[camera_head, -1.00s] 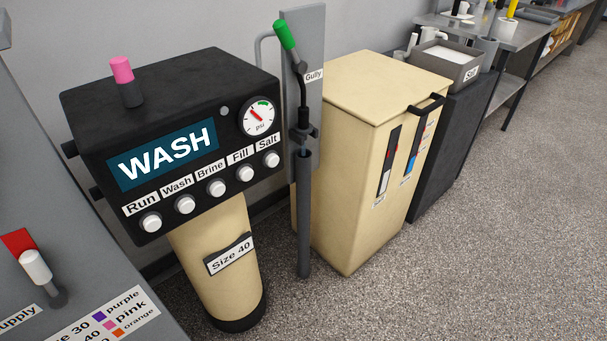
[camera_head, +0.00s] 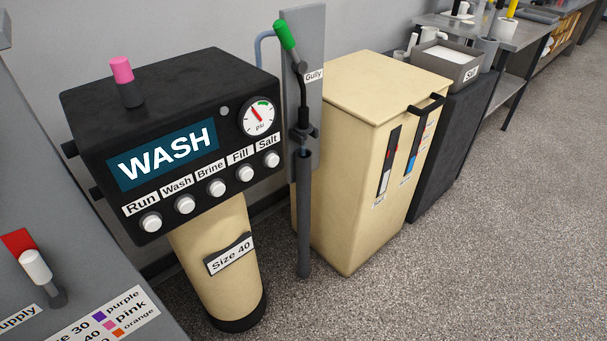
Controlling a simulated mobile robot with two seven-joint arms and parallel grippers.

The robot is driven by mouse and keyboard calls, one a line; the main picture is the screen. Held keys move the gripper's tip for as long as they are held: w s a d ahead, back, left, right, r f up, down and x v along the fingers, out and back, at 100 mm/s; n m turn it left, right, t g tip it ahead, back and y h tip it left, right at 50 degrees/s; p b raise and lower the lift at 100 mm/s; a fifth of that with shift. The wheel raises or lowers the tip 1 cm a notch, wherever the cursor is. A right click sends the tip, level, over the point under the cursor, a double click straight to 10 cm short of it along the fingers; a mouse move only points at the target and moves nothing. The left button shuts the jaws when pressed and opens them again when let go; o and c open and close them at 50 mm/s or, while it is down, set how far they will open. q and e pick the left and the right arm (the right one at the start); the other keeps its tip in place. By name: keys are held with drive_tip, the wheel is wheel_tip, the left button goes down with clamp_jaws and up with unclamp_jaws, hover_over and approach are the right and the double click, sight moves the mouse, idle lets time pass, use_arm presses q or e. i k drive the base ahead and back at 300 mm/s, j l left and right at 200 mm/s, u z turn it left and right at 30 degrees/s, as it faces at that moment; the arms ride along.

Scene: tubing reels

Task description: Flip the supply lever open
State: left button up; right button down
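The supply lever (camera_head: 35,266) is at the lower left, on a grey panel (camera_head: 40,165). It has a white grip with a dark grey stub at its lower end, and a red piece (camera_head: 18,242) shows at its upper end. A label (camera_head: 18,316) ending in "upply" is beside it, cut off by the picture's left edge. Neither of my grippers is in view, and nothing touches the lever.
A black WASH box (camera_head: 165,150) with a pink-topped lever (camera_head: 124,80) stands on a beige column (camera_head: 215,250). A green-handled lever (camera_head: 286,38) is on the Gully post. A beige tank (camera_head: 345,150) stands right of it. Speckled floor at right is clear.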

sight(30, 261)
drive_tip(key=u, duration=1.7)
